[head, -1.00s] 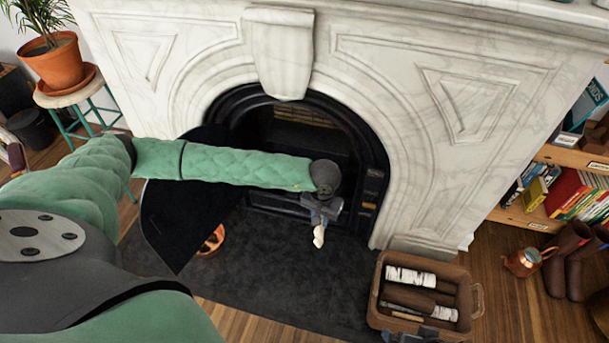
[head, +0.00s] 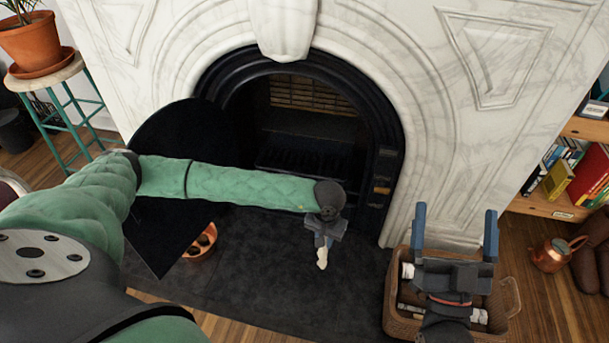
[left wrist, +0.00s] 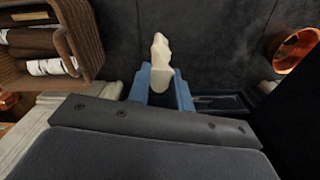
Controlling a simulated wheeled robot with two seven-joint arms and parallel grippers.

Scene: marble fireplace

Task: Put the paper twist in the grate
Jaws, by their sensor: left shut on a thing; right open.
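The paper twist (head: 322,258) is a small cream-white crumpled piece. My left gripper (head: 323,240) is shut on it and holds it above the dark hearth, in front of the fireplace. In the left wrist view the twist (left wrist: 160,60) sticks out from between the blue fingertips (left wrist: 161,84). The grate (head: 300,163) is a dark barred shape inside the black arched opening, behind my left forearm; its lower part is hidden. My right gripper (head: 456,236) is open and empty, with its two blue fingers apart over the log basket.
The wicker basket (head: 398,318) with logs stands right of the hearth (head: 255,290). A black fire screen panel (head: 165,235) stands left of the opening, with a copper bowl (head: 200,250) beside it. A copper kettle (head: 552,254) is at right.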

